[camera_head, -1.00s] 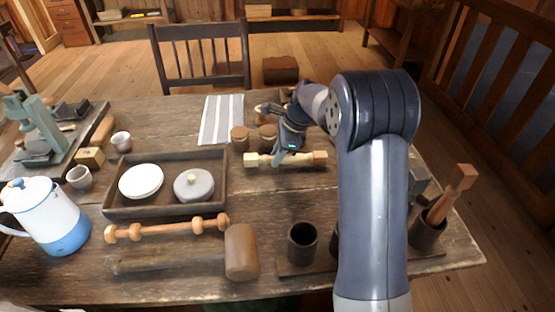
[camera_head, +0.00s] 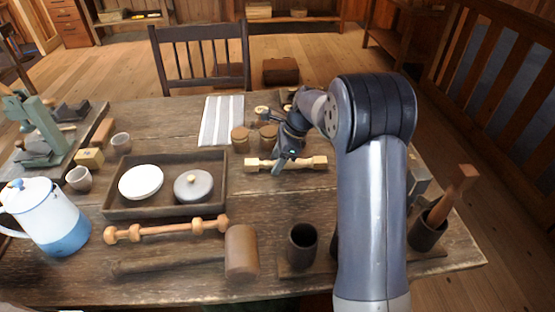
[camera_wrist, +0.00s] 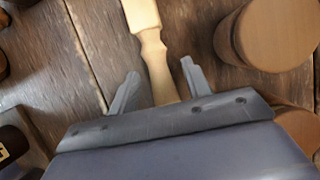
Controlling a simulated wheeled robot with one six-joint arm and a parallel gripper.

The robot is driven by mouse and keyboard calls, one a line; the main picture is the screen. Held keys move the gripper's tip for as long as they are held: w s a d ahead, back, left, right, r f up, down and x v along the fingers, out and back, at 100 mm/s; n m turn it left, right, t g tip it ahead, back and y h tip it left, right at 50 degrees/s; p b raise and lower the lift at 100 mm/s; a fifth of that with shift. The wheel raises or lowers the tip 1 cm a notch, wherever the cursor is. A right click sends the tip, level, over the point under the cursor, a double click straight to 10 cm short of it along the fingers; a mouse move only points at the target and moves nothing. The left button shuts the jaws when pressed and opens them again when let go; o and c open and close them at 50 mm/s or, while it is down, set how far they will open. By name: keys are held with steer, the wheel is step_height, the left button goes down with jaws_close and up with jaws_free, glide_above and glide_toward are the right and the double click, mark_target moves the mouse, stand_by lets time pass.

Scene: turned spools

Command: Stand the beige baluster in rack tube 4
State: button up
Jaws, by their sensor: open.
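The beige baluster (camera_head: 309,162) lies flat on the table, with square ends and a turned middle. It also shows in the wrist view (camera_wrist: 155,52), running between the fingers. My gripper (camera_wrist: 161,84) is open, one finger on each side of the baluster's narrow part; it cannot be told whether they touch it. In the head view my gripper (camera_head: 281,164) is over the baluster's middle. The rack (camera_head: 290,270) is at the near table edge. One dark tube (camera_head: 302,245) looks empty; the right tube (camera_head: 427,234) holds a brown piece. My arm hides the middle tubes; no numbers are readable.
An orange-brown baluster (camera_head: 167,229) and a mallet (camera_head: 242,250) lie left of the rack. A tray (camera_head: 112,205) holds a white bowl and a lidded grey dish. A white-blue pot (camera_head: 45,218) stands far left.

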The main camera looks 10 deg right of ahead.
steer(key=p+v, duration=0.1)
steer(key=v, duration=1.1)
steer(key=shift+p, duration=0.4)
steer(key=shift+a+r, duration=0.1)
steer(key=b+x, duration=0.2)
steer(key=x, duration=1)
steer(key=shift+f, duration=0.3)
step_height(320, 180, up, 3)
steer(key=shift+r+p, duration=0.2)
steer(key=shift+p, duration=0.15)
steer(key=shift+r, duration=0.85)
